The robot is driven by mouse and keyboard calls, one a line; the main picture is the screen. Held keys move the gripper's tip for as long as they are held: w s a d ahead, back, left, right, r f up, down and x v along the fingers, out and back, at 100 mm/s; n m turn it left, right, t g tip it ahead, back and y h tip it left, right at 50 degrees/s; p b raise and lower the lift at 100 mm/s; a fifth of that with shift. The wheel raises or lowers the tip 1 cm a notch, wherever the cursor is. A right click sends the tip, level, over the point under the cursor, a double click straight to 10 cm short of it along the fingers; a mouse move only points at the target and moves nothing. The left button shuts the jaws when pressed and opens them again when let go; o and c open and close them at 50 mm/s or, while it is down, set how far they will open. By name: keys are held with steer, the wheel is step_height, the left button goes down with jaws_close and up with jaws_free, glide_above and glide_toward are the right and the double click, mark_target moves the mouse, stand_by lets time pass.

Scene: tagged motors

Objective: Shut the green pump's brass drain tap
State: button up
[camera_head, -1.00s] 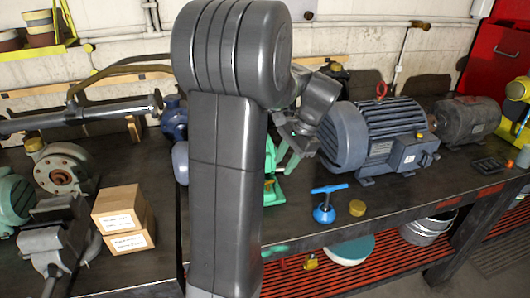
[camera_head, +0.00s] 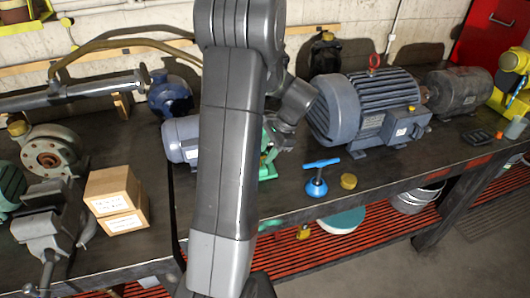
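A green body (camera_head: 269,163), which looks like part of the green pump, shows beside my arm at the middle of the bench. Most of it is hidden behind my arm. I cannot make out the brass drain tap or its handle. My gripper (camera_head: 283,137) is at the end of the grey wrist, over or beside this green part, at the left end of the large blue-grey motor. It is small, dark and partly covered, so I cannot tell whether its fingers are open or touch anything.
A finned blue-grey motor (camera_head: 368,108) stands right of my gripper. A blue pump (camera_head: 170,96), cardboard boxes (camera_head: 116,198) and a vice (camera_head: 50,218) stand left. A lower red slatted shelf (camera_head: 385,222) runs beneath.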

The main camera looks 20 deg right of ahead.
steer(key=shift+x, duration=0.85)
jaws_close()
steer(key=shift+s+m+t, duration=0.15)
steer(key=shift+m+t, duration=0.25)
steer(key=shift+m, duration=0.5)
jaws_free()
steer(key=shift+r, duration=0.1)
steer(key=b+v, duration=0.1)
steer(key=v, duration=1.2)
steer(key=shift+r+b, duration=0.3)
steer(key=shift+r, duration=0.1)
